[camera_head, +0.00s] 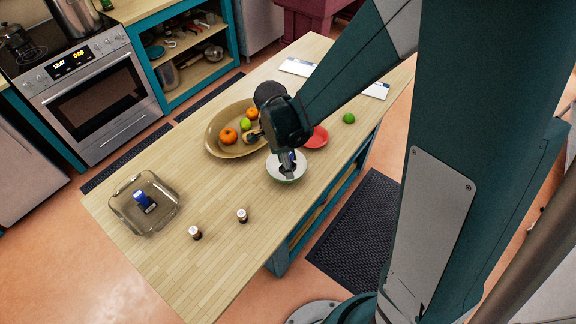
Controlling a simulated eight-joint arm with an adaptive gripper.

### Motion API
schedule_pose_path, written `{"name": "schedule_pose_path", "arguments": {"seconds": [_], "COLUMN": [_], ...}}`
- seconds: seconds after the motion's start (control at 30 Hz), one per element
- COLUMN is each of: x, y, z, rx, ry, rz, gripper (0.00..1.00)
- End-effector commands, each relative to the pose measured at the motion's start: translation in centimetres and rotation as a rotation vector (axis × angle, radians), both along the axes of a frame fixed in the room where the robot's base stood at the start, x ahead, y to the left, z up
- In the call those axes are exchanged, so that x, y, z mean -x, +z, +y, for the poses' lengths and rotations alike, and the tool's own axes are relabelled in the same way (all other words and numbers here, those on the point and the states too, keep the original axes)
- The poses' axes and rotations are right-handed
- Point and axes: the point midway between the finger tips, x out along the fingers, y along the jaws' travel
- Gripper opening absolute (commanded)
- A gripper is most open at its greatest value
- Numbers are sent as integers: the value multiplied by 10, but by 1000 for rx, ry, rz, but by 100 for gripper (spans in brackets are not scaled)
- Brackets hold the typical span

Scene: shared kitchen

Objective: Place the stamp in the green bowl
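A small bowl (273,170), pale inside with a hint of green at its lower edge, stands on the wooden island. My gripper (287,172) points down over the bowl, its fingers in front of the bowl's inside. A small blue patch (292,156) shows at the fingers; I cannot tell whether it is a held stamp. The fingers are too small to tell whether they are open or shut. A blue, dark-based object (143,201), perhaps a stamp, is in the square glass dish (119,209) at the left end.
A large tan oval bowl (218,146) with orange and green fruit stands left of my gripper. A red plate (319,137) and a lime (348,118) are to the right. Two small bottles (195,232) (242,215) stand toward the front. The front end of the wooden top (200,285) is clear.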

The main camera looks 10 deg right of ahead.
Motion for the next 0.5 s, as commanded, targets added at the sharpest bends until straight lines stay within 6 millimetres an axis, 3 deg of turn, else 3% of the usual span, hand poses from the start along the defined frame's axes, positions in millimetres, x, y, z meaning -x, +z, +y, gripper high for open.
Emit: {"name": "schedule_pose_path", "arguments": {"seconds": [0.5], "x": [0], "y": [-9], "z": [0], "rx": [0], "ry": [0], "rz": [0], "gripper": [23]}}
